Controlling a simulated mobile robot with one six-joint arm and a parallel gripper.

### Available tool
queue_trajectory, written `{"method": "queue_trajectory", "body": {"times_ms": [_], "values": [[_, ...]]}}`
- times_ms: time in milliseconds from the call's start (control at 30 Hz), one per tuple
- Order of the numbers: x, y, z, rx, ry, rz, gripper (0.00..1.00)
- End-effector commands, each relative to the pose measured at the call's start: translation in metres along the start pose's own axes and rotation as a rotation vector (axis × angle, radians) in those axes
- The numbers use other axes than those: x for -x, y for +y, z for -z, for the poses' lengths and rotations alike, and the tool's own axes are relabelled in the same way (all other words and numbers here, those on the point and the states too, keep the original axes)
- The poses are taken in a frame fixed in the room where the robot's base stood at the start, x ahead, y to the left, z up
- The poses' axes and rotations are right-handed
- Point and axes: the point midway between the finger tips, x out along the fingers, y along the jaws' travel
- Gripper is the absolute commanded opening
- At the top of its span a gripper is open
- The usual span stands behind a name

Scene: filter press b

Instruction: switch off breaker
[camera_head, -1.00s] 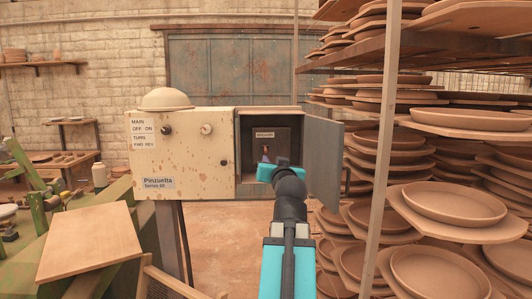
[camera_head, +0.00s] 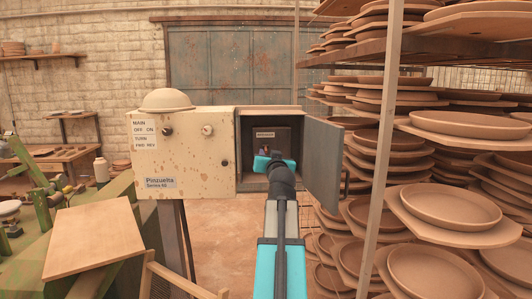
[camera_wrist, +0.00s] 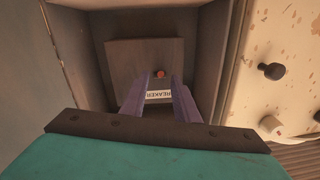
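The breaker panel (camera_head: 284,136) is a dark plate inside the open grey box on the right of the spotted cream cabinet. In the wrist view the breaker panel (camera_wrist: 115,60) appears upside down, with a small red breaker knob (camera_wrist: 160,73) and a white "BREAKER" label (camera_wrist: 159,95). My gripper (camera_wrist: 163,80) has two purple fingers, spread apart, with the label visible between them. The fingertips point at the panel, just below the red knob in the picture; contact cannot be told. In the head view my gripper (camera_head: 268,153) is at the box opening and hides the lower panel.
The box's grey door (camera_head: 323,163) stands open to the right. The cream cabinet (camera_head: 200,153) has two knobs and "MAIN" labels. A rack post (camera_head: 380,150) and stacked clay dishes (camera_head: 450,210) stand close on the right. A wooden board (camera_head: 92,240) lies at left.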

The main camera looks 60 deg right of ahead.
Motion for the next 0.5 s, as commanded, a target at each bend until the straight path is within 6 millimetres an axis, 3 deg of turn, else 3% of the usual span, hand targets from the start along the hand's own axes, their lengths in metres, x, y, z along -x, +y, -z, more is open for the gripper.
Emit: {"method": "queue_trajectory", "body": {"times_ms": [200,500], "values": [[-0.019,0.0,0.002,0.0,0.001,-0.001,0.28],[-0.023,0.001,0.0,0.0,0.001,-0.001,0.28]]}}
